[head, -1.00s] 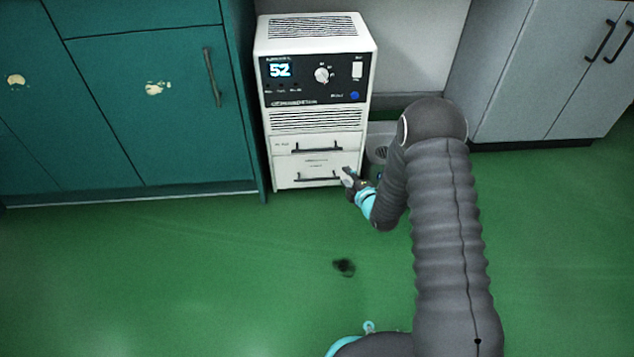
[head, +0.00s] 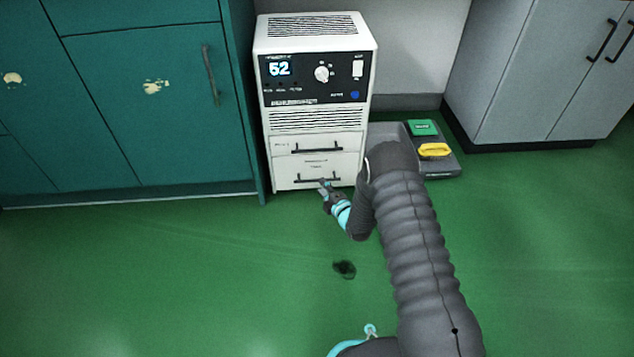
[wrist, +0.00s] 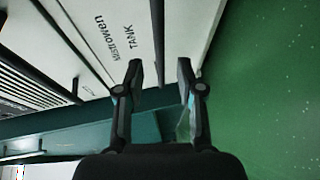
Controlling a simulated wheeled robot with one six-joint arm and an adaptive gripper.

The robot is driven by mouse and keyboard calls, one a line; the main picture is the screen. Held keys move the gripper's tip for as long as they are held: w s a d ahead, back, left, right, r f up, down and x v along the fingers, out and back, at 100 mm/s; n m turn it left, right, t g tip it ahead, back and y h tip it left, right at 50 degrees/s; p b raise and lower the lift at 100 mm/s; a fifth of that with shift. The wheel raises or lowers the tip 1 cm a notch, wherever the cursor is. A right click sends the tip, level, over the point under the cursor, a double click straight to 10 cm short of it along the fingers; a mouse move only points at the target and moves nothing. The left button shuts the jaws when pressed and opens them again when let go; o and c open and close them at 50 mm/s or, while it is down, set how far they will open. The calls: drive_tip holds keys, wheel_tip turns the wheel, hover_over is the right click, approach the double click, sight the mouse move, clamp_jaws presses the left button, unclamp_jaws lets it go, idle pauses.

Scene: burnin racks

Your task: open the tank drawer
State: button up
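The tank drawer (head: 290,172) is the lower white drawer of the white unit and looks shut, flush with the front. Its dark bar handle (head: 304,181) runs along its lower part. In the wrist view the drawer front (wrist: 112,22) reads TANK, and its handle (wrist: 157,40) shows as a dark bar whose end lies between my fingers in the picture. My gripper (head: 325,186) is at the right half of that handle. In the wrist view my gripper (wrist: 160,75) is open, a finger on each side of the handle; I cannot tell if either touches it.
An upper drawer with its own handle (head: 317,148) sits just above. A teal cabinet (head: 150,110) stands close on the left. A grey cabinet (head: 540,70) stands beyond. The green floor in front is clear except a dark stain (head: 344,269).

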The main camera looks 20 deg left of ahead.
drive_tip(key=shift+b+x, duration=0.3)
drive_tip(key=shift+x, duration=2.25)
clamp_jaws()
